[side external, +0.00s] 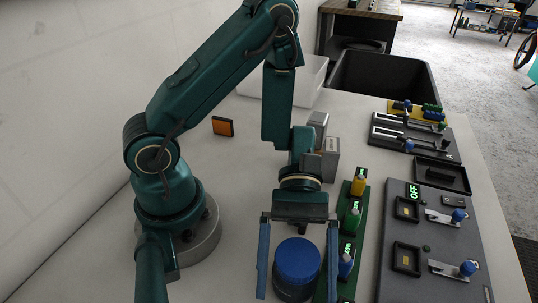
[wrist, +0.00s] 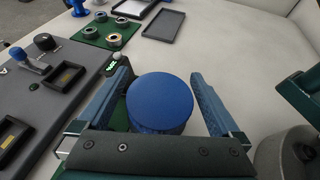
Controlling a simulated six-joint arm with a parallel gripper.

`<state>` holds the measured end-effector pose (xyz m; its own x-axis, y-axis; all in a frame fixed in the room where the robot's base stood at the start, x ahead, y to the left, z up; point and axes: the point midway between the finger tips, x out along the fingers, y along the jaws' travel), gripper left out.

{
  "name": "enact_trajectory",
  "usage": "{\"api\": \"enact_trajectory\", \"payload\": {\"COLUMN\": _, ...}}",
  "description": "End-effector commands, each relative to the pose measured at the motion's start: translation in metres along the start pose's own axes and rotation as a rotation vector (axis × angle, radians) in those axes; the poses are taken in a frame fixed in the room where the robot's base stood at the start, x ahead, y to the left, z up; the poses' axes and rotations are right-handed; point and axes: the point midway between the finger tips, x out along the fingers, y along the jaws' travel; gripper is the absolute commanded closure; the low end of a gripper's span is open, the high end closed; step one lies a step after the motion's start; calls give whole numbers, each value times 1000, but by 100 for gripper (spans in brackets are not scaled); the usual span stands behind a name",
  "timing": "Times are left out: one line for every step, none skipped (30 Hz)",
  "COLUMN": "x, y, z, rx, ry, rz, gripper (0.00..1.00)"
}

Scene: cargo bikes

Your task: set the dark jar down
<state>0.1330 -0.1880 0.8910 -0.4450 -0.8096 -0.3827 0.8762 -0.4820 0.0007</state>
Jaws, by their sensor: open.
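The dark jar (side external: 292,293) has a wide round blue lid (side external: 297,259). It is upright in the side view, low in the middle. In the wrist view the blue lid (wrist: 160,98) faces the camera and hides most of the body. My gripper (side external: 297,290) points down, its two blue fingers apart on either side of the jar. In the wrist view there are gaps between the lid and both fingers of the gripper (wrist: 160,76). The jar's base is cut off in the side view, so I cannot tell what it rests on.
A green strip (side external: 343,205) with yellow, green and blue pieces stands close right of the jar. Beyond it is a grey panel (side external: 423,238) with blue-knobbed levers. Grey boxes (side external: 330,160), a white bin (side external: 307,82) and a black bin (side external: 383,85) are behind. An orange block (side external: 222,126) lies left.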

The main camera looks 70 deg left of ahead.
Motion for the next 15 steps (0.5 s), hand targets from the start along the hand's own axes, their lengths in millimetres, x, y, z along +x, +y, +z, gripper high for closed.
{"api": "enact_trajectory", "payload": {"x": 0, "y": 0, "z": 1, "rx": 1, "ry": 0, "rz": 0, "gripper": 0}}
{"api": "enact_trajectory", "payload": {"x": -1, "y": 0, "z": 1, "rx": 1, "ry": 0, "rz": 0, "gripper": 0}}
{"api": "enact_trajectory", "payload": {"x": -2, "y": 0, "z": 2, "rx": 1, "ry": 0, "rz": 2, "gripper": 0}}
{"api": "enact_trajectory", "payload": {"x": -5, "y": 1, "z": 2, "rx": 2, "ry": -1, "rz": 3, "gripper": 0}}
{"api": "enact_trajectory", "payload": {"x": -8, "y": 2, "z": 2, "rx": 2, "ry": -1, "rz": 6, "gripper": 0}}
{"api": "enact_trajectory", "payload": {"x": -12, "y": 2, "z": 2, "rx": 3, "ry": -2, "rz": 7, "gripper": 0}}
{"api": "enact_trajectory", "payload": {"x": -17, "y": 2, "z": 2, "rx": 3, "ry": -1, "rz": 8, "gripper": 0}}
{"api": "enact_trajectory", "payload": {"x": -21, "y": 2, "z": 2, "rx": 3, "ry": 0, "rz": 9, "gripper": 0}}
{"api": "enact_trajectory", "payload": {"x": -28, "y": 2, "z": 1, "rx": 2, "ry": 0, "rz": 10, "gripper": 0}}
{"api": "enact_trajectory", "payload": {"x": -34, "y": 1, "z": 1, "rx": 2, "ry": 4, "rz": 9, "gripper": 0}}
{"api": "enact_trajectory", "payload": {"x": -41, "y": 2, "z": 1, "rx": 3, "ry": 2, "rz": 10, "gripper": 0}}
{"api": "enact_trajectory", "payload": {"x": -50, "y": 2, "z": 1, "rx": 5, "ry": 2, "rz": 11, "gripper": 0}}
{"api": "enact_trajectory", "payload": {"x": -57, "y": 2, "z": 1, "rx": 4, "ry": 3, "rz": 11, "gripper": 0}}
{"api": "enact_trajectory", "payload": {"x": -64, "y": 1, "z": 1, "rx": 2, "ry": 5, "rz": 10, "gripper": 0}}
{"api": "enact_trajectory", "payload": {"x": -72, "y": 2, "z": 1, "rx": 3, "ry": 4, "rz": 9, "gripper": 0}}
